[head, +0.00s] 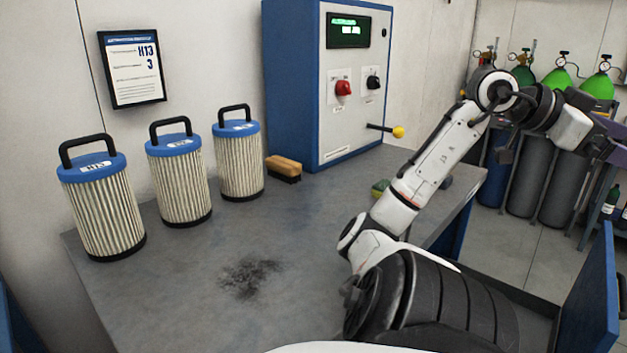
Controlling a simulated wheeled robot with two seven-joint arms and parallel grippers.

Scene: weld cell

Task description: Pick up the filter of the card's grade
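A card (133,68) in a black frame hangs on the wall and reads H13, with a 3 below. Three pleated filters with blue tops and black handles stand upright in a row on the grey bench. The left filter (104,212) has a label that reads H13. The labels of the middle filter (182,185) and the right filter (238,165) are too small to read surely. My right gripper (598,148) is raised at the far right, well away from the filters; its fingers are unclear. My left gripper is out of view.
A brush (284,168) lies right of the filters, beside a blue and grey control cabinet (349,90) with a yellow-knobbed lever (397,132). A dark smudge (250,277) marks the bench (185,300). Gas cylinders (526,165) stand behind at right. The bench front is clear.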

